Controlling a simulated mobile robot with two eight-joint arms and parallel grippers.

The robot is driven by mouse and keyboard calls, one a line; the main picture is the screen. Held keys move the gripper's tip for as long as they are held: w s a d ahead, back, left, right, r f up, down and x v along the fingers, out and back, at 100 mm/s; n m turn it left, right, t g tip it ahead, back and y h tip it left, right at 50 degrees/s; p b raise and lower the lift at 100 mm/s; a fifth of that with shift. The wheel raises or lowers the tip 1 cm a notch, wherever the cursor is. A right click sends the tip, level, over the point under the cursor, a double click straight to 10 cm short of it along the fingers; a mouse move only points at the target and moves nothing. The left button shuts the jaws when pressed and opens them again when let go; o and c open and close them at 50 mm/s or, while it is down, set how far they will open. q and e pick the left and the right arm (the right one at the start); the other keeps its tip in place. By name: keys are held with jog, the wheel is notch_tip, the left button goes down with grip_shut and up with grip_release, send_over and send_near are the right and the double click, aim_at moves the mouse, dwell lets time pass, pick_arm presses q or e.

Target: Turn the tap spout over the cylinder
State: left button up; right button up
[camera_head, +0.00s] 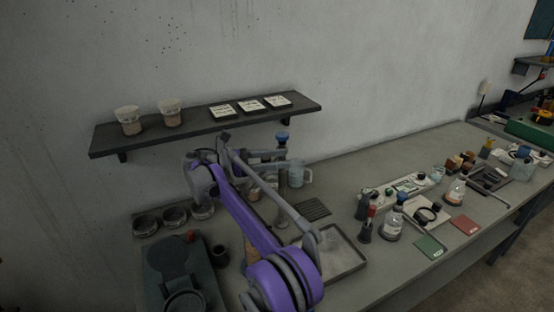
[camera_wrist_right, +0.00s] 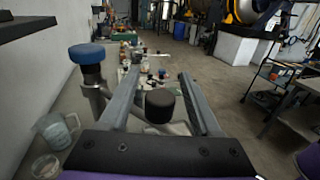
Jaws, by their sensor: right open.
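The tap has a blue knob (camera_head: 282,138) on a grey post; this knob also shows large in the wrist view (camera_wrist_right: 87,53), left of my fingers. A dark round cap (camera_wrist_right: 160,105) sits between my fingers in the wrist view; I cannot tell whether it belongs to the spout. My right gripper (camera_wrist_right: 158,82) is open, its fingers apart on both sides of this cap. In the head view the gripper is beside the tap, and the arm partly hides the spout. I cannot pick out the cylinder with certainty. My left gripper is not in view.
A clear jug (camera_head: 298,175) stands right of the tap, near the wall. A shelf (camera_head: 208,125) with cups and white tiles hangs above. A metal tray (camera_head: 343,262) lies in front; bottles and instruments (camera_head: 400,190) crowd the bench to the right.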

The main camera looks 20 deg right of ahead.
notch_tip(320, 180, up, 10)
jog(key=shift+p, duration=0.45)
dwell(0.3)
